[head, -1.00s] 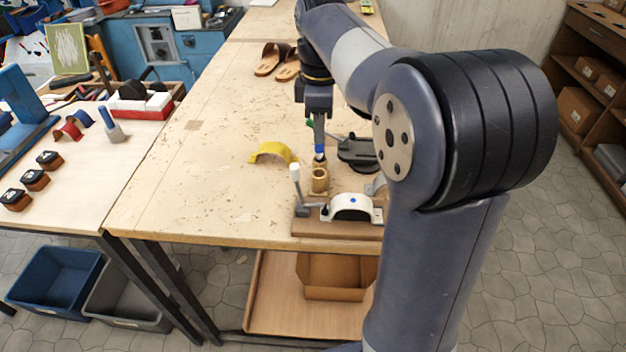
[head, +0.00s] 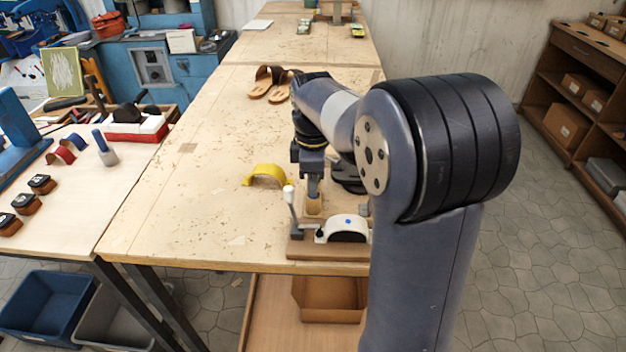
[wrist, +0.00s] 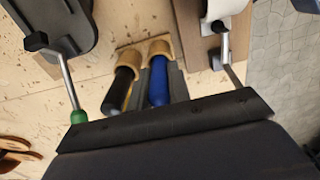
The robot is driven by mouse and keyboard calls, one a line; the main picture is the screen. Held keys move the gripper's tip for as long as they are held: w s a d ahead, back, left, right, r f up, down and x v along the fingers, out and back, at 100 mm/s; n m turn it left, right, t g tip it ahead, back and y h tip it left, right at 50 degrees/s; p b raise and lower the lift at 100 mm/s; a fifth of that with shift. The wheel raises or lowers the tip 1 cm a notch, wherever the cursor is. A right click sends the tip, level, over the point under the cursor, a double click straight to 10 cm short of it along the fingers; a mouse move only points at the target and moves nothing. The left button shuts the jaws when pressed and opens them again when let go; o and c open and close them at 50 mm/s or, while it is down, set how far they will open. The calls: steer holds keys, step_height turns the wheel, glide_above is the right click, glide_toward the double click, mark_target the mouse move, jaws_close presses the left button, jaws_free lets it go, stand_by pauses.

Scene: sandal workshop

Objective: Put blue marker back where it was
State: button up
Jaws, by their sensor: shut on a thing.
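The blue marker (wrist: 159,82) is between my gripper's (wrist: 160,70) grey fingers in the wrist view, with its far end at the right one of two wooden cups (wrist: 158,47). A black marker (wrist: 122,90) stands beside it, at the left cup (wrist: 129,58). In the head view my gripper (head: 313,190) points down right over the wooden holder (head: 313,206). There the blue marker is hidden by the fingers. I cannot tell how deep it sits in the cup.
A white clamp fixture (head: 343,229) with an upright white-knobbed lever (head: 289,195) stands just in front of the holder. A yellow curved piece (head: 265,174) lies to the left. A dark clamp plate (head: 347,176) is behind.

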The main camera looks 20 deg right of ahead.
steer(key=o, duration=0.5)
steer(key=shift+c, duration=0.2)
step_height(320, 180, up, 12)
steer(key=shift+r+p, duration=0.15)
steer(key=shift+p, duration=0.25)
